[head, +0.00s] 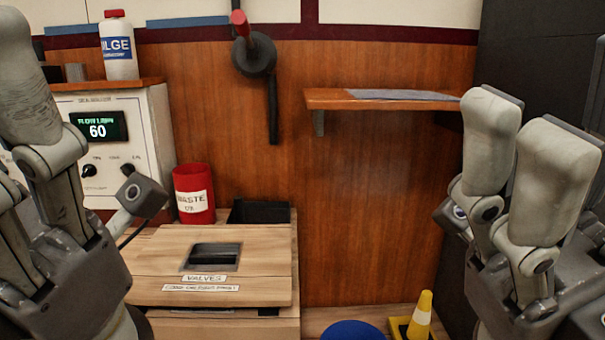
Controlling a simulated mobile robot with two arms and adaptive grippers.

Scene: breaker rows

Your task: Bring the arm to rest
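My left gripper (22,150) is at the left edge, partly cut off by the frame. Its visible finger points up and stands extended, with nothing seen in it. It is in front of the grey analyzer box. My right gripper (530,185) is at the right edge, also partly cut off. Its fingers point up, extended and apart, and look empty. It is in front of the dark panel and the right end of the shelf. Neither gripper visibly touches anything.
A wooden box with a valves label (265,265) stands between the arms, beside a red waste cup (194,194). A white bottle (118,46) stands above the analyzer (157,130). A shelf (350,103), wall lever (254,54), blue disc (354,331) and yellow cone (421,316) also show.

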